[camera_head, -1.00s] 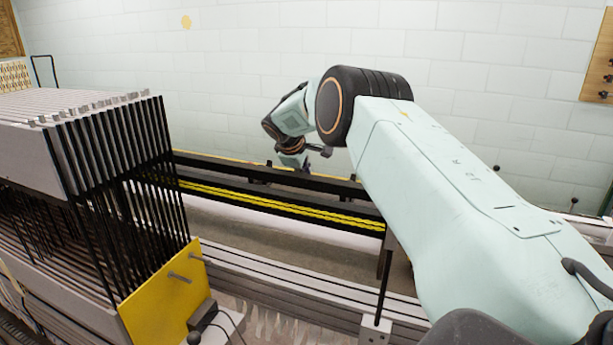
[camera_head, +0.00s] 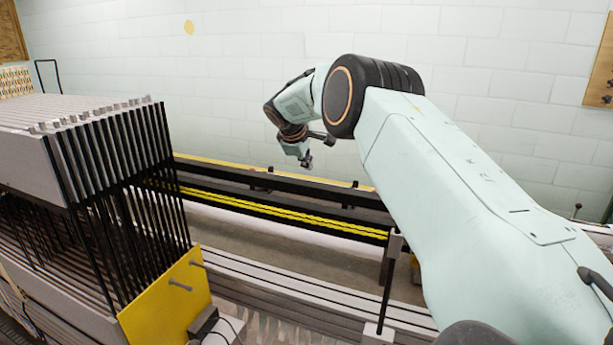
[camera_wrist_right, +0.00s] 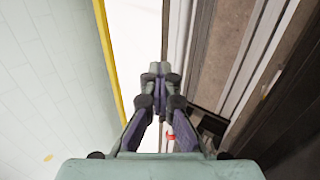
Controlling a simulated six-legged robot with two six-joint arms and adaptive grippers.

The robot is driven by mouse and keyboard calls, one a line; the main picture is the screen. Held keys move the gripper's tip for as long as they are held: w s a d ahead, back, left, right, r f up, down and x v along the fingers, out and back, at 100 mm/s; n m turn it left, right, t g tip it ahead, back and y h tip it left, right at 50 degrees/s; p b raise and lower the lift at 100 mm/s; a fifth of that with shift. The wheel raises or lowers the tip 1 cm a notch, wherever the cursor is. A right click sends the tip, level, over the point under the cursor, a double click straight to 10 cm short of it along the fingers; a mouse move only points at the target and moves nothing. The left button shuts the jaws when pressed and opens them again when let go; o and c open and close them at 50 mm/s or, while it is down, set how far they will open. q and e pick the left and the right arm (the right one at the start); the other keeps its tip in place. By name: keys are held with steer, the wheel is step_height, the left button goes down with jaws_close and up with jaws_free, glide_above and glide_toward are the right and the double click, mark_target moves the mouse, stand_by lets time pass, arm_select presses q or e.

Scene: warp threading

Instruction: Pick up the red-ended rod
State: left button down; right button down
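My right gripper (camera_head: 306,162) hangs from my bent right arm above the black rail in the head view. In the right wrist view its two fingers (camera_wrist_right: 160,70) meet at the tips, and I see nothing held between them. A small red piece beside a pale piece (camera_wrist_right: 170,137) shows below the fingers, partly hidden by the gripper. It may be the red-ended rod, but it is too small to tell. No rod shows clearly in the head view. My left gripper is out of view.
The loom's stack of black-edged frames (camera_head: 95,160) with a yellow end plate (camera_head: 165,305) stands at the left. Black rails with a yellow chain-like strip (camera_head: 270,215) run across the middle. A white block wall (camera_head: 240,90) is behind, with open air before it.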

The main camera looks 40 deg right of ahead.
step_height(320, 180, up, 5)
steer(key=shift+a+r, duration=0.1)
steer(key=shift+r, duration=0.05)
steer(key=c, duration=1.5)
jaws_free()
steer(key=shift+s, duration=0.1)
steer(key=o, duration=1)
steer(key=shift+o, duration=0.4)
